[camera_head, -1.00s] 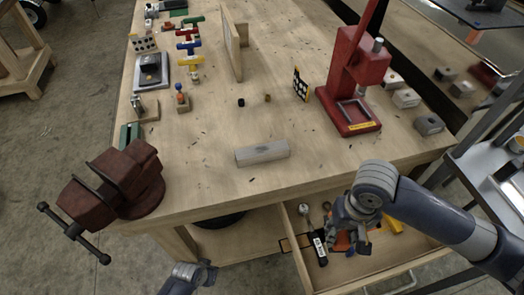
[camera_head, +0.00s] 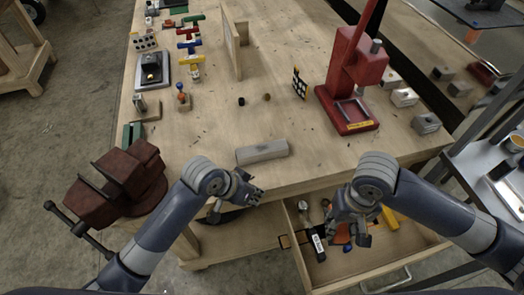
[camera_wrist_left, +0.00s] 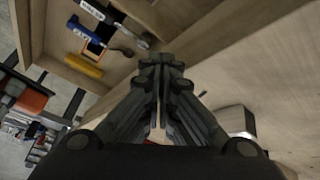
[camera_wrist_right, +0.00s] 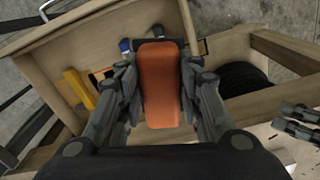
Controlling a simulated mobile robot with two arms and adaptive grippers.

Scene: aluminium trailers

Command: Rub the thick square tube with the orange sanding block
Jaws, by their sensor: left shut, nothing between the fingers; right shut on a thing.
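The thick square tube (camera_head: 262,151) is a grey metal bar lying near the front edge of the workbench. Its end also shows at the right of the left wrist view (camera_wrist_left: 238,122). My left gripper (camera_head: 256,194) is shut and empty, at the bench's front edge just below the tube and apart from it. My right gripper (camera_head: 358,236) is over the open drawer. In the right wrist view the orange sanding block (camera_wrist_right: 160,85) is held between its fingers. In the head view the block is mostly hidden behind the right gripper.
The open drawer (camera_head: 322,275) holds a blue-handled tool (camera_wrist_left: 87,28) and a yellow one (camera_wrist_left: 83,66). A dark red vise (camera_head: 118,185) is at the bench's left corner, and a red press (camera_head: 350,85) stands at the right. The bench around the tube is clear.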

